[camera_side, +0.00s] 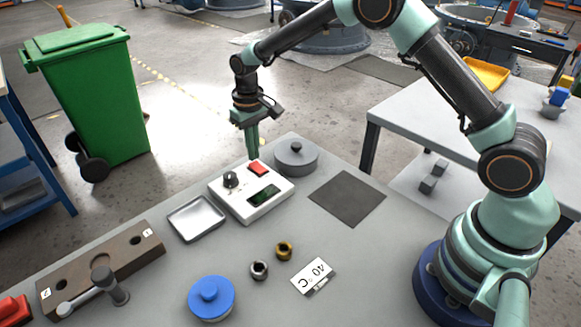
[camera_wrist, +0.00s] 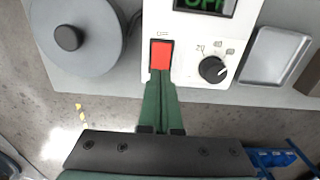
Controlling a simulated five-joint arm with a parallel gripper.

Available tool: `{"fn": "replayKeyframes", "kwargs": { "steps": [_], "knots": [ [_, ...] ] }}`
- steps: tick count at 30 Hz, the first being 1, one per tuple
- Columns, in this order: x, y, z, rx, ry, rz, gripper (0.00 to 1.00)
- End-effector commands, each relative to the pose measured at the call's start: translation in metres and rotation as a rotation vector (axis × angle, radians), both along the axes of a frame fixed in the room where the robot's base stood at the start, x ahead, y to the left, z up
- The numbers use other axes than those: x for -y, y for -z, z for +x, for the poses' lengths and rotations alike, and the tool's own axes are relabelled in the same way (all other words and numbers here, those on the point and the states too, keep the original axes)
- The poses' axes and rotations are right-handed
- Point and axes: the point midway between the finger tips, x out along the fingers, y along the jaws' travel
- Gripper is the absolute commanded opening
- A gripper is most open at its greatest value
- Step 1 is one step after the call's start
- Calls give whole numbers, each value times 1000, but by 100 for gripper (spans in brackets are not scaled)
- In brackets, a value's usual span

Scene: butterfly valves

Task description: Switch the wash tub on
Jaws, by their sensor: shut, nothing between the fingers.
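The wash tub unit is a white box (camera_side: 240,207) with a red rocker switch (camera_side: 258,168), a black dial (camera_side: 230,179) and a dark display (camera_side: 264,195). In the wrist view, the red switch (camera_wrist: 161,55), the dial (camera_wrist: 212,69) and part of the display (camera_wrist: 205,5) show; its green letters are cut off but look like OFF. My gripper (camera_side: 253,157) is shut and empty, pointing down at the switch's far end. In the wrist view its fingertips (camera_wrist: 160,76) meet the switch's lower edge; I cannot tell whether they touch it.
A grey lidded pot (camera_side: 296,158) stands close beside the box, and a metal tray (camera_side: 197,218) on the other side. A dark mat (camera_side: 347,198), a blue-lidded pot (camera_side: 211,298), two nuts, a 40 °C card (camera_side: 313,276) and a brown block (camera_side: 100,268) lie on the table.

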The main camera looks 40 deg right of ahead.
Motion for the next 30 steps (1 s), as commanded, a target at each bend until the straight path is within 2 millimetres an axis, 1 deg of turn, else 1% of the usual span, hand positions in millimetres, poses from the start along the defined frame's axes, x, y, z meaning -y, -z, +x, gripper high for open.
{"fn": "replayKeyframes", "kwargs": {
  "steps": [17, 30],
  "knots": [
    [0, 0, 0, 0, 0, 0, 0],
    [0, 6, 0, 0, 0, 0, 0]
  ]
}}
